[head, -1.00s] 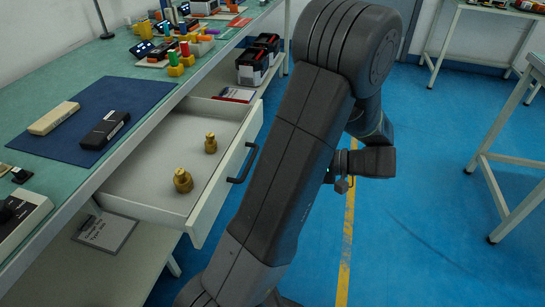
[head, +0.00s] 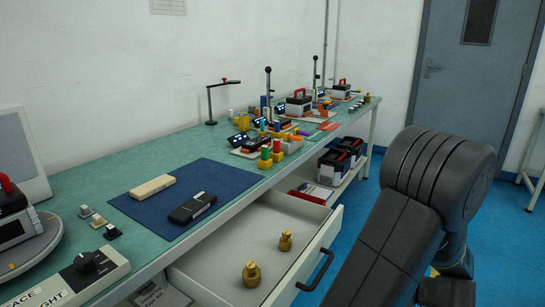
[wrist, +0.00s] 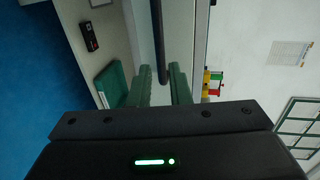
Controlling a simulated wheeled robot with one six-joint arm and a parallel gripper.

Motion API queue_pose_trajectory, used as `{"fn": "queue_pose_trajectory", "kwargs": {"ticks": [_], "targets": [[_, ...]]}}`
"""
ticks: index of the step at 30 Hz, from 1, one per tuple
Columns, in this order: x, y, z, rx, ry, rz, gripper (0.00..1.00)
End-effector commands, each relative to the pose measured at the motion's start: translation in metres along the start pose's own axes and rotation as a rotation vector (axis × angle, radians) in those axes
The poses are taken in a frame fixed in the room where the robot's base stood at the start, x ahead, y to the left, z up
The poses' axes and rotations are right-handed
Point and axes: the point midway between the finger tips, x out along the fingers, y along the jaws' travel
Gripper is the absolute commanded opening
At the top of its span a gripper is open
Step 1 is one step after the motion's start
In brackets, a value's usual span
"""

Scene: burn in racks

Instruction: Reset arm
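My arm stands at the right of the head view, beside the open drawer; my gripper itself is outside that view. In the wrist view my gripper (wrist: 164,86) shows two green fingers with a gap between them, open, with nothing seen held. A dark bar shows beyond the fingers; I cannot tell what it is. The drawer (head: 318,244) is pulled out under the bench, with two brass weights, one nearer (head: 251,274) and one farther (head: 285,241), standing inside it.
The bench (head: 142,222) carries a blue mat (head: 222,177) with a beige block (head: 152,187) and a black device (head: 192,208). Colored blocks and fixtures stand farther back. Blue floor is free toward the door (head: 462,90).

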Motion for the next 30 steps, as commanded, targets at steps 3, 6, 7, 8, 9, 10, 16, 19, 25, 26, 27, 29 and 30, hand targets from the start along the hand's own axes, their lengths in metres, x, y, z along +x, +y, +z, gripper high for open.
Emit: {"fn": "queue_pose_trajectory", "kwargs": {"ticks": [3,6,7,8,9,10,16,19,25,26,27,29,30], "targets": [[0.026,0.002,0.001,0.000,-0.005,-0.001,0.17],[0.045,0.001,0.001,0.000,-0.004,0.000,0.17],[0.050,0.001,0.001,0.000,-0.004,0.000,0.17],[0.055,0.001,0.001,-0.001,-0.004,0.001,0.17],[0.061,0.001,0.001,-0.001,-0.003,0.001,0.17],[0.065,0.001,0.001,-0.001,-0.003,0.000,0.17],[0.084,0.000,0.001,0.000,-0.001,0.000,0.17],[0.085,-0.001,0.000,0.000,0.001,0.000,0.17],[0.085,0.000,0.000,0.000,0.001,0.000,0.17],[0.085,0.000,0.000,0.000,0.001,0.000,0.17],[0.085,0.000,0.000,0.000,0.001,0.000,0.17],[0.085,0.000,0.000,0.000,0.001,0.001,0.17],[0.085,0.000,0.000,0.000,0.001,0.002,0.17]]}}
